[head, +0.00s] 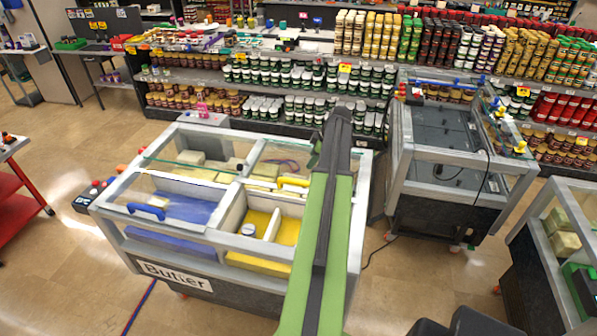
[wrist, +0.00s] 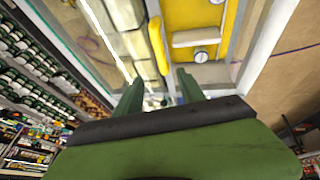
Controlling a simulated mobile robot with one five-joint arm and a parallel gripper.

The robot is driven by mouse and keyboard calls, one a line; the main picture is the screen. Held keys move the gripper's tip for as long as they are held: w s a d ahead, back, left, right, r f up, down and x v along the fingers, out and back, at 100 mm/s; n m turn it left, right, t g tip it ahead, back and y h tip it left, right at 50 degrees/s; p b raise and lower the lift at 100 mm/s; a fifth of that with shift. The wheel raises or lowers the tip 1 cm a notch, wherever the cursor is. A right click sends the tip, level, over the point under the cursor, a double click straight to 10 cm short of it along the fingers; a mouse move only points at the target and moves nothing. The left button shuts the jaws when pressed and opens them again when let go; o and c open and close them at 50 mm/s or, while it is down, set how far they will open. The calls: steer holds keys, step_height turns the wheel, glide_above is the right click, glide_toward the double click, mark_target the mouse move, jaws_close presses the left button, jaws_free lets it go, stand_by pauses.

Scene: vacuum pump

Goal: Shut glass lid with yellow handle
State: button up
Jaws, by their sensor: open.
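The butter freezer (head: 175,275) stands in front of me with its label on the near side. The yellow handle (head: 293,182) sits on the near edge of a glass lid (head: 278,153) over the right back part, and my arm hides some of this edge. The near right compartment (head: 275,222) is uncovered and yellow inside. In the wrist view the yellow handle (wrist: 158,45) lies upright in the picture, just beyond my fingers. My gripper (wrist: 160,88) is open and empty, with the handle apart from it. In the head view my arm reaches over the freezer's right side.
A blue handle (head: 146,211) marks another glass lid at the near left. Another freezer (head: 440,165) stands close on the right, and one more (head: 570,230) at the far right edge. Stocked shelves (head: 300,75) line the back. Floor is free at the left front.

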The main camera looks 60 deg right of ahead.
mark_target(297, 180)
steer(key=b+x, duration=1.6)
steer(key=x, duration=0.1)
steer(key=shift+w+d+f, duration=0.1)
steer(key=shift+f, duration=0.3)
steer(key=shift+r, duration=0.15)
steer(key=shift+c, duration=0.2)
jaws_close()
